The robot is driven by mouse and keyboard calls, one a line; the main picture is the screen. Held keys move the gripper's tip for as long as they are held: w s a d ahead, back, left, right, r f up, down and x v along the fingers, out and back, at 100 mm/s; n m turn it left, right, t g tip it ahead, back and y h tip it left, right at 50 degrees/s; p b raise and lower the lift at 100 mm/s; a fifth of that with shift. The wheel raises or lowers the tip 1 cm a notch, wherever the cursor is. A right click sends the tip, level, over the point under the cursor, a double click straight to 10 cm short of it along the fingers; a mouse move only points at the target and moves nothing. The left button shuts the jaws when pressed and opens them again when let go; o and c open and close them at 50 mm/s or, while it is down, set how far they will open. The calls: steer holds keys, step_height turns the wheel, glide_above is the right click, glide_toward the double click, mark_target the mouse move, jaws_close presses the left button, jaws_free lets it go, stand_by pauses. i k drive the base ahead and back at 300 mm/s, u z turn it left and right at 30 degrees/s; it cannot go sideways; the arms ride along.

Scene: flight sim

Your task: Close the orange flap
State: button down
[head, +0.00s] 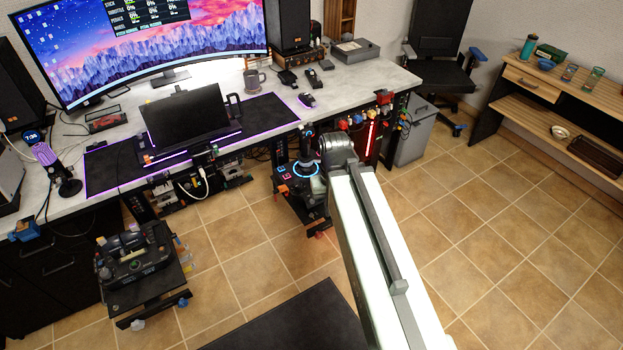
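I cannot pick out an orange flap for certain. Small orange and red parts show on the control panel (383,98) at the desk's right front edge, too small to tell apart. A bright red light strip (371,137) glows below them. My arm reaches up from the bottom right and ends at a dark rounded joint just left of this panel. My gripper does not show; it is hidden beyond that joint. The arm also covers part of the area under the panel.
A joystick stand with a lit blue ring (304,168) is close left of my arm's end. The desk (360,72) carries a laptop-like screen (187,122) and a wide monitor (150,45). A throttle stand (140,265) is left. Tiled floor (480,220) is clear right.

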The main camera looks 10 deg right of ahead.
mark_target(283, 188)
steer(key=z, duration=0.05)
steer(key=k, duration=0.45)
steer(key=u, duration=0.65)
steer(key=i, duration=1.15)
steer(key=z, duration=0.5)
